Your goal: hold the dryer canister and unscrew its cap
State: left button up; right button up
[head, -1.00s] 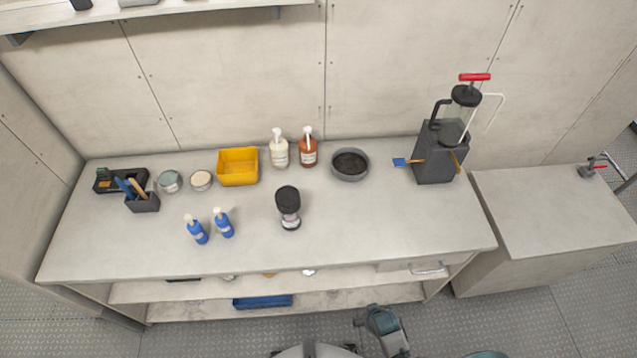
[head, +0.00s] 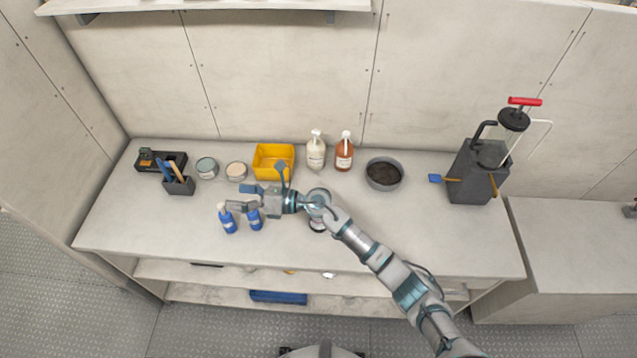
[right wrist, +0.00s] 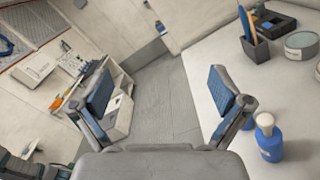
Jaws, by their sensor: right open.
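The canister (head: 317,226) stands on the workbench, mostly hidden behind my right wrist in the head view; only its lower part shows, and its dark cap is covered. My right gripper (head: 243,197) is open and empty, pointing left, above and beside two small blue bottles (head: 228,220) (head: 254,219). In the right wrist view the gripper (right wrist: 163,92) has its two fingers wide apart with nothing between them. The canister does not show there. My left gripper is not in view.
A yellow bin (head: 273,160), two pump bottles (head: 316,152) (head: 344,152) and a grey bowl (head: 384,174) stand along the back. A dark filter unit (head: 474,176) stands at the right. A pen holder (head: 178,185) and round tins are at the left. The front right bench top is clear.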

jog(key=w+d+f+n+g+h, duration=0.2)
jog(key=w+d+f+n+h, duration=0.15)
jog(key=f+n+h, duration=0.45)
jog(key=w+d+h, duration=0.2)
jog(key=d+h, duration=0.1)
jog(key=d, duration=0.2)
jog(key=w+d+t+h, duration=0.1)
jog(key=w+d+h, duration=0.2)
jog(key=d, duration=0.3)
jog(key=w+d+h, duration=0.2)
jog(key=d+h, duration=0.2)
jog(key=d, duration=0.2)
jog(key=shift+w+d+r+t, duration=0.15)
jog(key=shift+r+t, duration=0.15)
jog(key=shift+r, duration=0.05)
jog(key=shift+d, duration=0.1)
jog(key=shift+a+f+b, duration=0.2)
jog(key=shift+f+b, duration=0.1)
jog(key=shift+f, duration=0.35)
jog(key=f+b, duration=0.1)
jog(key=f, duration=0.3)
jog(key=f+b, duration=0.1)
jog(key=f, duration=0.1)
jog(key=shift+a+b, duration=0.25)
jog(key=shift+b, duration=0.1)
jog(key=shift+d+f, duration=0.25)
jog(key=shift+f, duration=0.4)
